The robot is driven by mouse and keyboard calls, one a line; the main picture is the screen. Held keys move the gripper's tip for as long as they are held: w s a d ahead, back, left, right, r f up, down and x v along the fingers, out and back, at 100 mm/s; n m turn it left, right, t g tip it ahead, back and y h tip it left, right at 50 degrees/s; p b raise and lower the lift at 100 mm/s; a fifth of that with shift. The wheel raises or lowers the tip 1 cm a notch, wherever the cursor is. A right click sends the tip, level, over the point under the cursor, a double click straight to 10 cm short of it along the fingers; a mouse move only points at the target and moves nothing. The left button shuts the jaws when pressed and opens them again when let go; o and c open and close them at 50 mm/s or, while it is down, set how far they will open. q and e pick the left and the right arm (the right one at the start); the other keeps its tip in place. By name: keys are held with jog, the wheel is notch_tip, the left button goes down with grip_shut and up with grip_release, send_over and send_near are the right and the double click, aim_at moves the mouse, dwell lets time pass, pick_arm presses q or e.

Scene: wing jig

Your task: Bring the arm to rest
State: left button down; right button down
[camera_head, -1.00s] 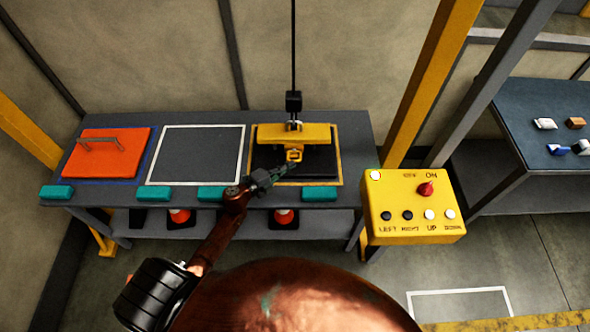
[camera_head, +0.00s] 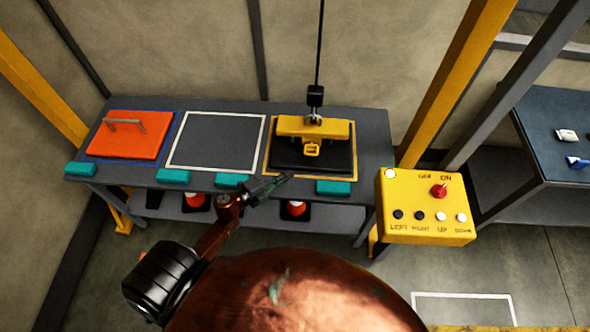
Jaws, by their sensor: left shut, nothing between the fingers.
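My left arm comes up from the bottom of the head view. Its gripper (camera_head: 281,181) is shut and empty, in front of the bench's front edge and below the yellow hoist piece. The yellow lifting piece (camera_head: 290,126) hangs from a hook (camera_head: 314,98) on a black cable and is at the black block (camera_head: 300,158) in the yellow-outlined square. Whether it is fastened to the block I cannot tell. My right gripper is not in view.
The grey bench (camera_head: 375,150) also bears an orange plate (camera_head: 128,143) with a handle, an empty white-outlined square (camera_head: 218,141) and teal blocks (camera_head: 333,188). A yellow control box (camera_head: 425,207) with a red switch stands right. Cones (camera_head: 296,208) sit on the lower shelf.

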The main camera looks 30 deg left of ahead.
pick_arm(q)
jog(key=shift+s+a, duration=0.25)
jog(key=shift+s, duration=0.15)
jog(key=shift+r, duration=0.1)
